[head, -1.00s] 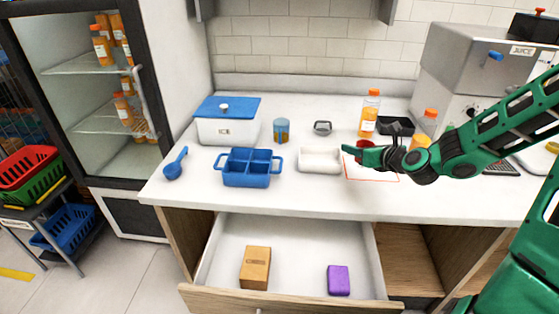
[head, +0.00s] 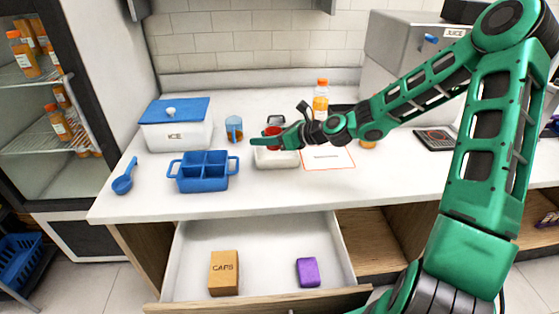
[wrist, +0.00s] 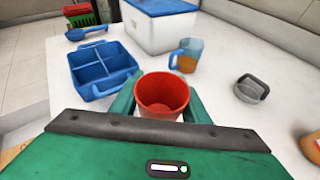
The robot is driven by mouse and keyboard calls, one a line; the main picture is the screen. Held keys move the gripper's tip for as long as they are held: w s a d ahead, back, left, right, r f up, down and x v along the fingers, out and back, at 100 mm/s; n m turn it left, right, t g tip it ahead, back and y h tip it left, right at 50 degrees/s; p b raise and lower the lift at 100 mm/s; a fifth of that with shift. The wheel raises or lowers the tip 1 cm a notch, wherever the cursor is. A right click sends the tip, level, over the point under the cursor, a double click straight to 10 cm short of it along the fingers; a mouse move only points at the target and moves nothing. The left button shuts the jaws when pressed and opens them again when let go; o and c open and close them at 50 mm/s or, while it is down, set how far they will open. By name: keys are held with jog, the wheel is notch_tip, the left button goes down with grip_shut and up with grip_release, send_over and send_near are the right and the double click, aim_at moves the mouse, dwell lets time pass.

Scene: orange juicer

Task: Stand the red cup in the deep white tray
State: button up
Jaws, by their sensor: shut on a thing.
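The red cup (wrist: 162,94) is upright between the green fingers of my gripper (wrist: 160,102) in the wrist view, and its open top shows it empty. My gripper (head: 262,141) is shut on the cup, which shows in the head view (head: 272,130) partly behind the fingers. The white tray (head: 277,160) is on the counter directly below and around the cup in the head view. The fingers hide part of the tray's far side. I cannot tell whether the cup's base touches the tray floor.
A blue divided tray (head: 203,172) stands left of the white tray. A blue jug (head: 234,128), a grey-handled dish (wrist: 248,93) and an ice box (head: 177,132) stand behind. An orange-capped bottle (head: 321,100) is to the right. An open drawer (head: 262,262) juts out below.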

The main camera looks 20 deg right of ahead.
jog(key=a+r+n+g+y, duration=0.2)
jog(key=a+n+g+y, duration=0.1)
jog(key=a+n+g, duration=0.25)
jog(key=n+g+y, duration=0.1)
jog(key=n+g, duration=0.1)
send_over(275, 153)
jog(key=s+a, duration=0.1)
jog(key=s, duration=0.3)
notch_tip(275, 153, down, 6)
jog(key=shift+f, duration=2.15)
jog(key=o, duration=0.7)
jog(key=shift+o, duration=0.2)
jog(key=shift+v, duration=3.8)
